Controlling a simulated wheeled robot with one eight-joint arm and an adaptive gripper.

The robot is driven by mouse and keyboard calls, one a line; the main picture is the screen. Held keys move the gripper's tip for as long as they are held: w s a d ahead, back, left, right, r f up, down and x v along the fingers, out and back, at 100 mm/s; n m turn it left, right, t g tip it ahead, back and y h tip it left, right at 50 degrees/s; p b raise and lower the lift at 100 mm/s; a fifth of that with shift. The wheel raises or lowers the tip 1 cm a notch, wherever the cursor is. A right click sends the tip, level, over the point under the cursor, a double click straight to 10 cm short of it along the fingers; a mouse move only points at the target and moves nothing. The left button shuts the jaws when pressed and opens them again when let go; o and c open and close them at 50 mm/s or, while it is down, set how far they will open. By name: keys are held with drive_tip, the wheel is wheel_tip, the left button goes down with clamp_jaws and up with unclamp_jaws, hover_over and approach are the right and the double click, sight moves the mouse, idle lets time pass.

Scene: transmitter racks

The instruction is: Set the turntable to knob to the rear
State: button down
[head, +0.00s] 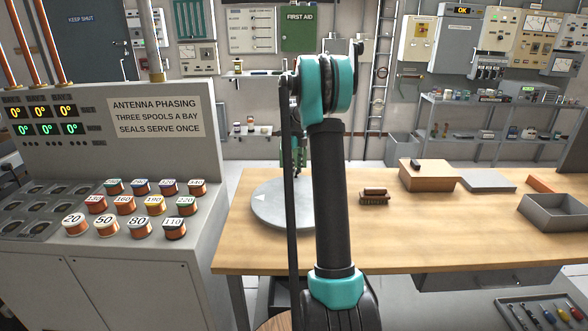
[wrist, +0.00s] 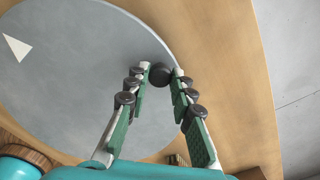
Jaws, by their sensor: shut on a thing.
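The turntable (head: 268,212) is a flat grey disc on the wooden table, left of my arm in the head view. It also fills much of the wrist view (wrist: 80,70), with a white triangle mark (wrist: 17,47) near its left side. The knob (wrist: 160,75) is a dark round piece near the disc's edge, between my fingertips in the wrist view. My gripper (wrist: 161,71) is shut on the knob, one green finger on each side. In the head view my arm hides the knob and part of the disc.
The wooden table (head: 340,250) holds a brush (head: 374,199), a brown box (head: 430,180) and a grey tray (head: 553,214) to the right. A console (head: 130,255) with several numbered spools stands at the left, close to the turntable.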

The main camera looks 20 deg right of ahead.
drive_tip(key=c, duration=1.3)
unclamp_jaws()
wheel_tip(320, 180, up, 12)
